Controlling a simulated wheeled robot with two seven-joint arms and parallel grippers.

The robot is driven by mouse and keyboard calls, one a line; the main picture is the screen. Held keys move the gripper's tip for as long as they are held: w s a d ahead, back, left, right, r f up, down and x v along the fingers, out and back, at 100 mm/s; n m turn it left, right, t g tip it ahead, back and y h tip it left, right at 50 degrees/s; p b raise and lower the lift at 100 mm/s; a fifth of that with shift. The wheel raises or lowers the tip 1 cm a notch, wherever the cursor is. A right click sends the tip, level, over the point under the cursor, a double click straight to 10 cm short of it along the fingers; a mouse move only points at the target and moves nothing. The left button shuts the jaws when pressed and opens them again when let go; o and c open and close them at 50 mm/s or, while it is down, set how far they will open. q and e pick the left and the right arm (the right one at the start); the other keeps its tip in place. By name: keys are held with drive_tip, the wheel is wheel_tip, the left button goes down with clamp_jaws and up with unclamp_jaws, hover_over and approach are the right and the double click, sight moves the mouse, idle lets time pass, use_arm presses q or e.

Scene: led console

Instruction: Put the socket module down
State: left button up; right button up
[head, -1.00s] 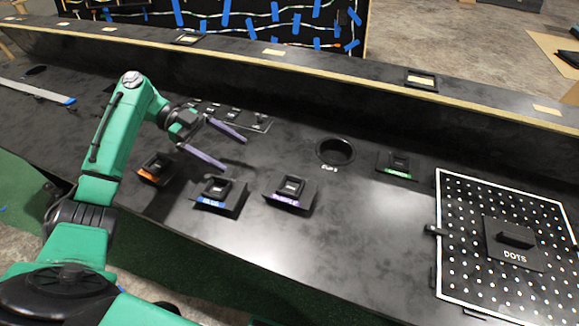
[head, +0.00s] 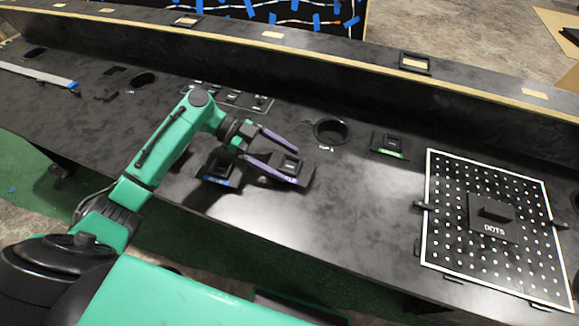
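My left gripper (head: 296,167) is open, its two purple fingers spread apart. They reach to the right over the black module with the purple label (head: 292,163). That module shows between the fingers and appears to rest on the black console (head: 345,215). I cannot tell whether the fingers touch it or hang above it. A green-labelled module (head: 391,146) sits further right. I cannot tell which one is the socket module. My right gripper is not in view.
A round hole (head: 330,131) lies behind the purple-labelled module. A white-bordered dotted board (head: 450,240) with a block marked DOTS (head: 492,214) is at the right. A raised ledge (head: 300,53) runs along the back. The console front between is clear.

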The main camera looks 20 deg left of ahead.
use_arm(q)
clamp_jaws()
drive_tip(key=shift+r, duration=0.15)
